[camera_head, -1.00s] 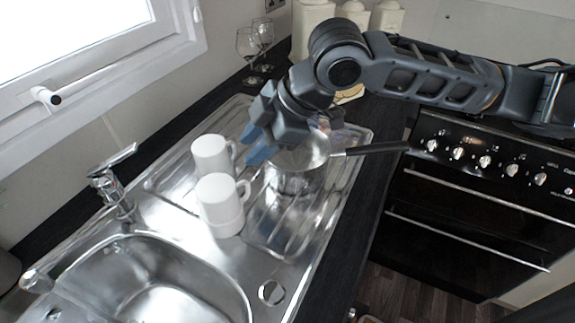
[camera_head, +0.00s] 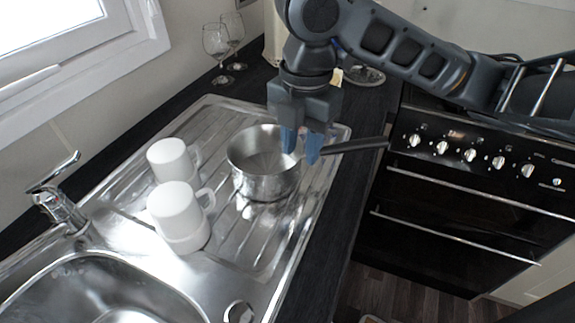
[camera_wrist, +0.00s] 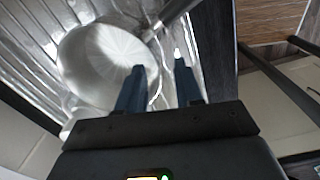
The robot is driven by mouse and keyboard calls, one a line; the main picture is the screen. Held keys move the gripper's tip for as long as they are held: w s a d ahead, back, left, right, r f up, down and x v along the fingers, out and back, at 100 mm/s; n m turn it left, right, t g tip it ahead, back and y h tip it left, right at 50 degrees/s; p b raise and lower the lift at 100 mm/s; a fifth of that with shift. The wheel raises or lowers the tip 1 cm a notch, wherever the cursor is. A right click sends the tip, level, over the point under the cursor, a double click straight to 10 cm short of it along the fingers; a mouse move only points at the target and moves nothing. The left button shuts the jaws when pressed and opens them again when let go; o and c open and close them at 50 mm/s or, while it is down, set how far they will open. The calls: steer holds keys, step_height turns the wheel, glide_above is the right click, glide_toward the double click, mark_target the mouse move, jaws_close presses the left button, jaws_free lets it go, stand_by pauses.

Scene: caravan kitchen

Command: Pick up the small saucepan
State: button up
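The small saucepan (camera_head: 262,180) is a shiny metal pan with a dark handle (camera_head: 352,146) pointing right. It stands upright on the ribbed steel drainer. My gripper (camera_head: 301,157) has blue fingers and points down at the pan's right side, near where the handle joins. In the wrist view the saucepan (camera_wrist: 98,62) is at the upper left, its handle running to the upper right. The fingers (camera_wrist: 160,72) are apart with nothing gripped; one fingertip overlaps the pan's rim in the picture and the other lies to its right. Whether either touches the pan cannot be told.
Two white mugs (camera_head: 177,208) stand left of the pan on the drainer. The sink basin (camera_head: 95,290) and tap (camera_head: 58,203) are at lower left. Wine glasses (camera_head: 218,45) stand behind. A black oven (camera_head: 460,200) is at the right, beyond the dark worktop edge.

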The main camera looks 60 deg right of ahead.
mark_target(295, 185)
steer(key=f, duration=0.2)
steer(key=f+b, duration=0.1)
steer(key=f, duration=0.1)
steer(key=f+b, duration=0.1)
steer(key=f, duration=0.2)
steer(key=shift+w+f, duration=0.1)
steer(key=shift+w, duration=0.3)
steer(key=shift+a, duration=0.1)
steer(key=shift+c, duration=0.4)
jaws_close()
